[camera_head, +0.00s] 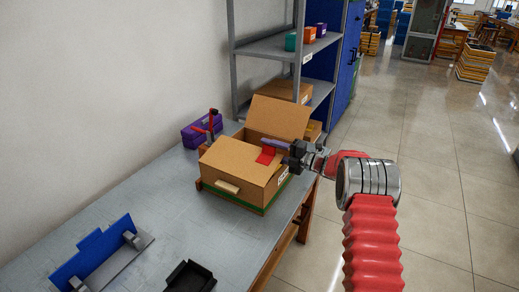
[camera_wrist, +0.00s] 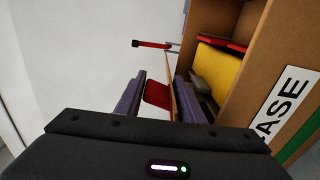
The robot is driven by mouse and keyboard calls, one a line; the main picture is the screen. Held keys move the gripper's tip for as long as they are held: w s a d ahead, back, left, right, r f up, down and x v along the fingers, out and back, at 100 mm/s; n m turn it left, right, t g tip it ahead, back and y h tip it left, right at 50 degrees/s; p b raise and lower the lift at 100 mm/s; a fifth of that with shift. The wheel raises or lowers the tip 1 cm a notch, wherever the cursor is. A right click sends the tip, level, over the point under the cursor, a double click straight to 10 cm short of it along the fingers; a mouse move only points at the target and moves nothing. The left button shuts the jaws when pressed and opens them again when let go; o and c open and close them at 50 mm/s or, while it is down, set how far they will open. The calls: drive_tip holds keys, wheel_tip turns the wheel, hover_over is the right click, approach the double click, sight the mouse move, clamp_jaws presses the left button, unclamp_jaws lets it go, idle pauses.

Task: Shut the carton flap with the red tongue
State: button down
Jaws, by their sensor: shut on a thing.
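The brown carton (camera_head: 236,190) stands on the grey table with a green band round its base. One broad panel (camera_head: 279,116) stands up at its back; the near panel (camera_head: 237,158) lies roughly flat over the front. The red tongue (camera_head: 266,155) is at the near panel's far edge. My gripper (camera_head: 279,147) comes in from the right at this edge. In the wrist view, the red tongue (camera_wrist: 157,94) and a thin brown flap edge (camera_wrist: 171,84) lie between the purple fingers (camera_wrist: 160,98), which are shut on the flap at its tongue. Behind the right finger the open carton shows a yellow thing (camera_wrist: 213,72).
A purple case (camera_head: 197,134) and a red-and-black stand (camera_head: 211,124) are behind the carton at the left. A grey shelf (camera_head: 282,46) stands behind it. A blue bracket (camera_head: 97,250) and a black tray (camera_head: 190,277) lie nearer. The table's middle is clear.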

drive_tip(key=c, duration=1.6)
unclamp_jaws()
drive_tip(key=shift+a+f, duration=0.1)
drive_tip(key=shift+f, duration=0.05)
drive_tip(key=o, duration=0.4)
drive_tip(key=shift+s, duration=0.1)
drive_tip(key=v, duration=1.4)
